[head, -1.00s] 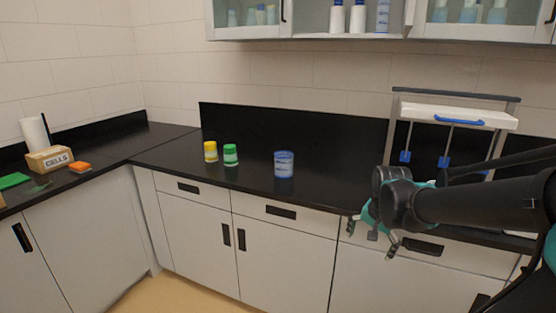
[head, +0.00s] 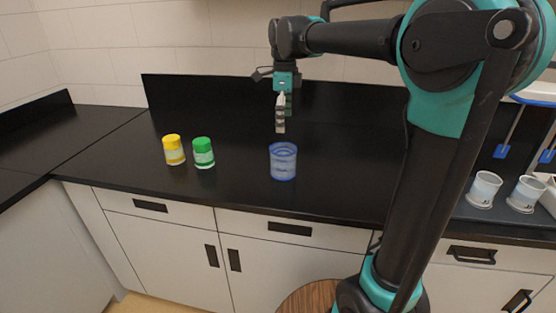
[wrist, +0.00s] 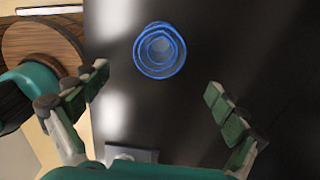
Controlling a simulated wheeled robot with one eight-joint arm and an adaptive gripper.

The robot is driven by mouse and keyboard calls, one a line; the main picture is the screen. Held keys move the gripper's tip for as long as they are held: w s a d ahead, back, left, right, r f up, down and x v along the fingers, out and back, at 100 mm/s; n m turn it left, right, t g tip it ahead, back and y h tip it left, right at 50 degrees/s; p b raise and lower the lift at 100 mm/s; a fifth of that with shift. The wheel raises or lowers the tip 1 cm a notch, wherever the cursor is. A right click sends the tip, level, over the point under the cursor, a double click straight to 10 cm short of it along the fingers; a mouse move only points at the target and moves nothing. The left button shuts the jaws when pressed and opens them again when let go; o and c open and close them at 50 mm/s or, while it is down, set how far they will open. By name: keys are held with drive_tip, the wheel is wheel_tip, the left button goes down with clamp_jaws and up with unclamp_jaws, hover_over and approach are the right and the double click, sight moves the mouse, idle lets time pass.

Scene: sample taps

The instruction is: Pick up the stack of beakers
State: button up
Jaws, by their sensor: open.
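The stack of beakers (head: 283,162) is blue and translucent and stands upright on the black counter, near its front edge. The wrist view shows the stack (wrist: 159,52) from above as nested blue rims, ahead of my fingers and roughly between their lines. My gripper (head: 281,120) points down above the stack and is apart from it. In the wrist view my gripper (wrist: 158,95) has its two fingers spread wide with nothing between them.
A yellow-capped jar (head: 174,150) and a green-capped jar (head: 203,153) stand left of the stack. White cups (head: 484,189) stand at the right by a rack with blue-tipped hanging parts. The counter around the stack is clear.

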sight(283, 165)
wheel_tip(283, 165, down, 16)
drive_tip(key=shift+f, duration=0.15)
idle(0.5)
drive_tip(key=c, duration=1.2)
